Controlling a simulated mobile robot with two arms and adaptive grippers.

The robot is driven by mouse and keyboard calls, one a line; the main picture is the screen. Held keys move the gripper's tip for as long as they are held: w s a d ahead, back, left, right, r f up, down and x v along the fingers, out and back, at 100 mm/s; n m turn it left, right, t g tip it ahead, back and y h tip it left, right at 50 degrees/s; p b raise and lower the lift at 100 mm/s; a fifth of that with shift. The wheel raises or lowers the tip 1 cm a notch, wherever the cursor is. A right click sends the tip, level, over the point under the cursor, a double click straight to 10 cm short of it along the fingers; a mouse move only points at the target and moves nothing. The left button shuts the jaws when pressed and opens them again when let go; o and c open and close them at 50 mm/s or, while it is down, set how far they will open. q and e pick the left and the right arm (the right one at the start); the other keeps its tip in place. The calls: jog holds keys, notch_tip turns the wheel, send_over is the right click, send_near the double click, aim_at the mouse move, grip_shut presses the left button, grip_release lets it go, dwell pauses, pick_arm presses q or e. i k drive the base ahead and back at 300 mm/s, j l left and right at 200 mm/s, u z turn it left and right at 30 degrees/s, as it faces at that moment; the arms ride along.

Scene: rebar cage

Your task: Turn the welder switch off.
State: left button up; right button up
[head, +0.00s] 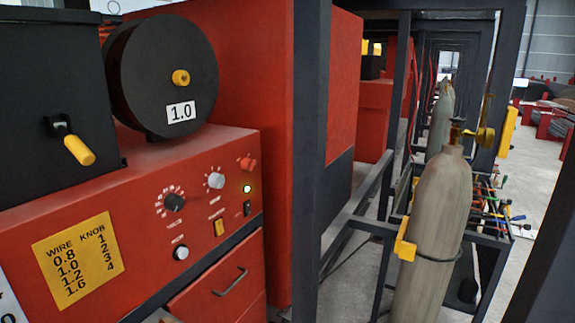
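The red welder (140,225) fills the left of the head view, its sloped control panel facing me. A small black switch (248,209) sits at the panel's right end, below a lit yellow-green lamp (247,188). A yellow rocker switch (219,227) is to its left. The labels are too small to read, so I cannot tell which is the power switch, nor either one's position. A black knob (174,202), a grey knob (215,180), a red knob (247,164) and a white round knob (181,253) are also on the panel. Neither gripper is in view.
A wire spool marked 1.0 (160,76) and a black box with a yellow handle (79,150) sit above the panel. A dark post (310,150) stands just right of the welder. Gas cylinders (430,240) stand farther right. A drawer (215,285) is below.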

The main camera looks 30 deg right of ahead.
aim_at(247, 164)
jog(key=z, duration=0.85)
